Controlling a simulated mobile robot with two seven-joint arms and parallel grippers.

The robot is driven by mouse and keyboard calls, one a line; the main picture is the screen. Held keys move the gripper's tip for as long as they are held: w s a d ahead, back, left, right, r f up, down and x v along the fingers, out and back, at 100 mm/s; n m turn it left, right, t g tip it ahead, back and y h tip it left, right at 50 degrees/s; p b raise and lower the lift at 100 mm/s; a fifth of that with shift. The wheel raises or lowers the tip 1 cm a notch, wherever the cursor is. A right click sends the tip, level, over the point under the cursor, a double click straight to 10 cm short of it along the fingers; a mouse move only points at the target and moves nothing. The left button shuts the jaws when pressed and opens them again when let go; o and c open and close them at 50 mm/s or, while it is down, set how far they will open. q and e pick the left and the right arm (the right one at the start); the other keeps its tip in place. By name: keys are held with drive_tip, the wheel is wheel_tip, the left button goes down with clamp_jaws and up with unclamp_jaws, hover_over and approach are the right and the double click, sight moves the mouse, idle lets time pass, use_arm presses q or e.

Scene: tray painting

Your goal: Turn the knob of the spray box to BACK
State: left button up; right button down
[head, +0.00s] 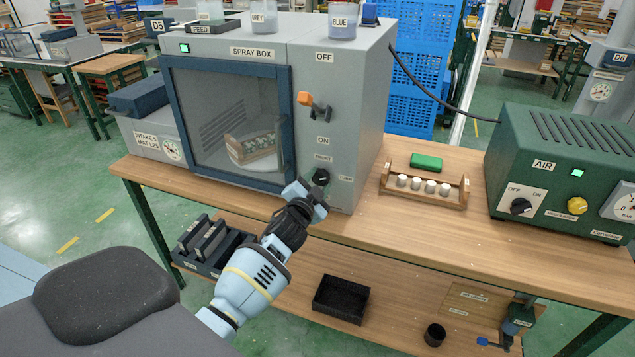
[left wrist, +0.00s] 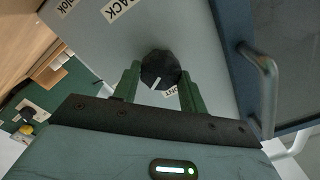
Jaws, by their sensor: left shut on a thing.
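The spray box (head: 350,125) is a grey cabinet on the wooden bench. Its black knob (head: 320,177) sits low on the front, right of the window door. In the left wrist view the knob (left wrist: 160,69) has a white pointer mark. The mark points down, towards the partly hidden FRONT label (left wrist: 171,91). The BACK label (left wrist: 121,9) is at the top of that view, on the other side of the knob. My left gripper (head: 312,193) is shut on the knob, its green fingers (left wrist: 158,82) on either side. My right gripper is not in view.
The door handle (left wrist: 265,80) is close beside my left gripper. An orange-tipped lever (head: 306,98) sits above the knob, between OFF and ON. A wooden rack (head: 425,197) of white pieces and a green air unit (head: 555,150) stand to the right.

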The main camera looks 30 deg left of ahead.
use_arm(q)
drive_tip(key=m, duration=0.6)
drive_tip(key=shift+f, duration=0.1)
drive_tip(key=m, duration=0.6)
drive_tip(key=m+p, duration=0.1)
drive_tip(key=m, duration=0.5)
drive_tip(key=m+p, duration=0.1)
drive_tip(key=m, duration=0.3)
drive_tip(key=shift+m+p, duration=0.3)
drive_tip(key=shift+m, duration=0.6)
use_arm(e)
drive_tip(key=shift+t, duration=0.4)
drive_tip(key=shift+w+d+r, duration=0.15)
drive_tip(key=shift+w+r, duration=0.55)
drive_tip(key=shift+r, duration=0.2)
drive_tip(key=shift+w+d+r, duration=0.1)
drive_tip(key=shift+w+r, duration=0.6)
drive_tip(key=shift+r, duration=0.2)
use_arm(q)
drive_tip(key=shift+a+f+m, duration=0.1)
drive_tip(key=shift+m, duration=0.2)
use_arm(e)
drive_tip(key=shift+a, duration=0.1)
use_arm(q)
drive_tip(key=o, duration=1)
drive_tip(key=shift+s, duration=0.1)
